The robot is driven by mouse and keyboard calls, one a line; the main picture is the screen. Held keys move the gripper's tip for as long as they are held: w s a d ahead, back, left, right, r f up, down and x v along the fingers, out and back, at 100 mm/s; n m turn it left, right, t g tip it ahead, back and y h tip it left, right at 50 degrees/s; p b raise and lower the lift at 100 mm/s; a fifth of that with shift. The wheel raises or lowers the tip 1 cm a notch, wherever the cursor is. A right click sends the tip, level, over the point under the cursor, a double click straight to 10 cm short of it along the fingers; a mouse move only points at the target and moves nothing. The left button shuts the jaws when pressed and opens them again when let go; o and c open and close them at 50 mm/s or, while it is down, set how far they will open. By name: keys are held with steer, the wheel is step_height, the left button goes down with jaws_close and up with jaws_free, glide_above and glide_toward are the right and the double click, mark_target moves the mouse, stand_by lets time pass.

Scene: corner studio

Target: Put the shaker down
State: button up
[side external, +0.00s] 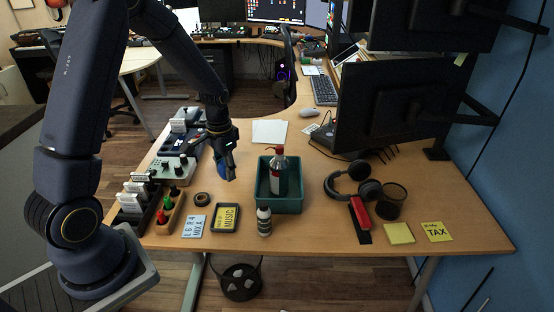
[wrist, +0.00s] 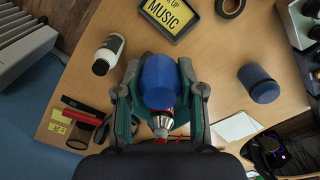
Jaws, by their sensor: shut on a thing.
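My gripper (side external: 228,168) is at the left of the green tray in the side external view, pointing down above the desk. In the wrist view its two fingers (wrist: 160,76) are shut on a rounded blue shaker (wrist: 160,82). The shaker covers part of what lies under it. A blue patch shows at the fingers in the side external view, partly hidden by them. A second blue cylinder (wrist: 258,83) stands apart on the desk, right of the fingers in the wrist view.
The green tray (side external: 291,205) holds a red-and-white bottle (side external: 277,172). Headphones (side external: 345,184) lie right. Bare desk shows between sign and tray.

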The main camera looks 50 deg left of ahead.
steer(key=w+d, duration=0.1)
steer(key=d, duration=0.2)
steer(key=w+d, duration=0.2)
steer(key=d, duration=0.2)
steer(key=w+d, duration=0.2)
steer(key=d, duration=0.2)
steer(key=w+d, duration=0.1)
steer(key=d, duration=0.7)
glide_above(322, 223)
step_height(322, 223, down, 15)
steer(key=shift+f, duration=1.5)
steer(key=shift+f, duration=0.15)
steer(key=o, duration=1.1)
